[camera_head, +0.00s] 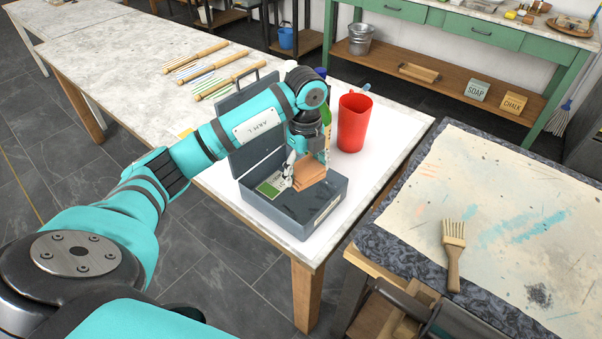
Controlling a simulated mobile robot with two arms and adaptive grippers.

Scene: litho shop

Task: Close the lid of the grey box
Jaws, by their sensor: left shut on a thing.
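The grey box (291,217) stands on the near end of the pale table. Its lid (243,160) is open and stands up at the back left, with a handle (247,79) at its top; my left arm crosses in front and hides part of it. My left gripper (308,172) points down over the inside of the box. It is shut on an orange-brown block (312,173), held low in the box; I cannot tell whether the block touches the floor of the box. A green and white card (270,187) lies inside, to the left. My right gripper is not in view.
A red jug (353,122) stands just behind the box to the right, with a partly hidden green item beside my wrist. A separate table (480,195) at right holds a brush (453,255).

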